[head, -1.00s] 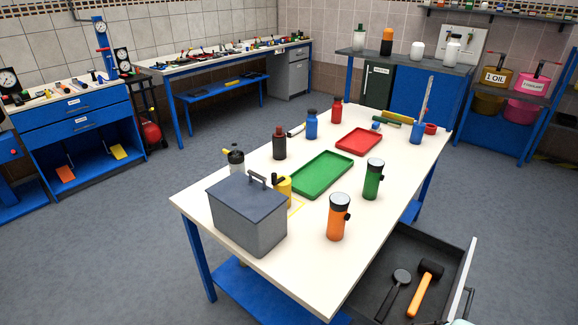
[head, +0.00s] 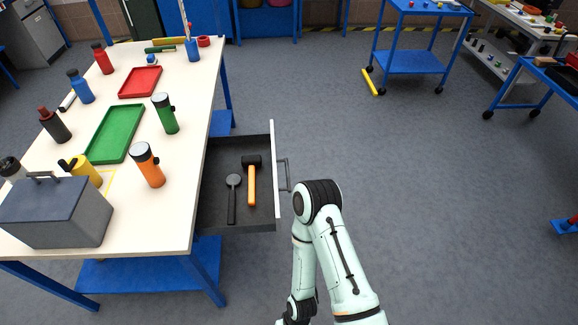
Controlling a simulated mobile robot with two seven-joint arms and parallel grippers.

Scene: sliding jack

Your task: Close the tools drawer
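The tools drawer (head: 213,205) stands pulled out from the right side of the white-topped table. Its white front panel (head: 274,180) faces right and carries a grey bar handle (head: 286,175). A mallet with an orange handle (head: 252,187) and a black tool with a round head (head: 233,195) lie in it. My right arm shows just right of the drawer's near corner, its elbow close to the front panel but apparently apart from it. The arm runs down to the bottom edge, and its gripper cannot be made out. My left gripper is not in view.
The white table (head: 150,216) holds a grey toolbox (head: 55,214), a green tray (head: 114,133), a red tray (head: 140,82), and several bottles and flasks. Grey floor (head: 420,190) right of the drawer is clear. A blue cart (head: 413,62) stands at the back right.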

